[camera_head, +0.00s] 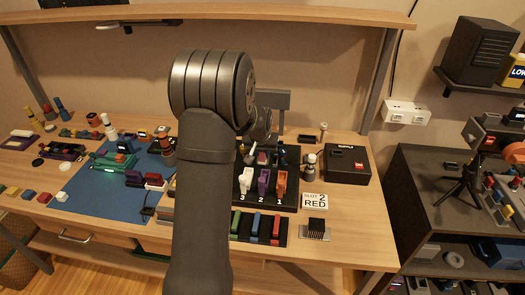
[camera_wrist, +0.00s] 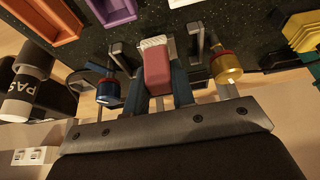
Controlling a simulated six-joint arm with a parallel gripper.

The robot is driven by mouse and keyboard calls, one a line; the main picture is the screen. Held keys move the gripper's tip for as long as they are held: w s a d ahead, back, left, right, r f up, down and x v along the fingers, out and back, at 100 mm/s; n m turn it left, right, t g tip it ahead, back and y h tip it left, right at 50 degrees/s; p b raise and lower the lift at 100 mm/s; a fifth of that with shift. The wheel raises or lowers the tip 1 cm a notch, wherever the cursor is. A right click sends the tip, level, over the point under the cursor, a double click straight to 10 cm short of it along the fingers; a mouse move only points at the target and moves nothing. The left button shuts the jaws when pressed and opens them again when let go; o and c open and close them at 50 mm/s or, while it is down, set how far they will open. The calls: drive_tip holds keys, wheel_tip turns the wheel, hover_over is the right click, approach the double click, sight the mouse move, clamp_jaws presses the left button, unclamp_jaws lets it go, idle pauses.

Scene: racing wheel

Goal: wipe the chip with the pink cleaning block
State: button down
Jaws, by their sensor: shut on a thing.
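My gripper (camera_wrist: 158,82) is shut on the pink cleaning block (camera_wrist: 157,70), in the middle of the wrist view. The block's far end carries a pale ridged patch (camera_wrist: 153,43). The block is at the black speckled rack, between a blue-and-red capped piece and a gold-and-red one; I cannot tell whether it touches the rack. A black square piece on a pinned grey base (camera_head: 316,224) at the table's front right looks like the chip, but I cannot be sure.
Orange (camera_head: 280,183) and purple (camera_head: 263,181) holders stand on the black numbered rack. A black box (camera_head: 347,164) and a black-and-white bottle (camera_head: 310,163) stand behind.

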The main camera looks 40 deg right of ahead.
drive_tip(key=shift+w+d, duration=1.6)
drive_tip(key=shift+w, duration=0.1)
wheel_tip(320, 180, up, 8)
drive_tip(key=shift+n, duration=0.8)
drive_tip(key=w+a, duration=0.2)
drive_tip(key=a, duration=0.2)
drive_tip(key=w+a, duration=0.2)
drive_tip(key=a, duration=0.3)
drive_tip(key=w+a, duration=0.3)
drive_tip(key=a, duration=0.1)
drive_tip(key=shift+a+f, duration=0.25)
drive_tip(key=shift+a, duration=0.1)
drive_tip(key=w+a+f+n+t+y, duration=0.1)
drive_tip(key=a+n, duration=0.1)
drive_tip(key=a, duration=1.3)
drive_tip(key=w+a+f+n+y, duration=0.1)
drive_tip(key=a, duration=1.4)
drive_tip(key=shift+s+a+f+n+y, duration=0.2)
drive_tip(key=shift+s+a+f+n, duration=0.6)
drive_tip(key=shift+s+a, duration=0.25)
drive_tip(key=shift+s+a+f+n+y, duration=0.2)
drive_tip(key=shift+s+a+f+n, duration=0.45)
drive_tip(key=shift+s+a+f, duration=0.3)
drive_tip(key=shift+s+a+f+n+y, duration=0.2)
drive_tip(key=shift+s+a+f+n, duration=0.55)
drive_tip(key=shift+s+a, duration=0.4)
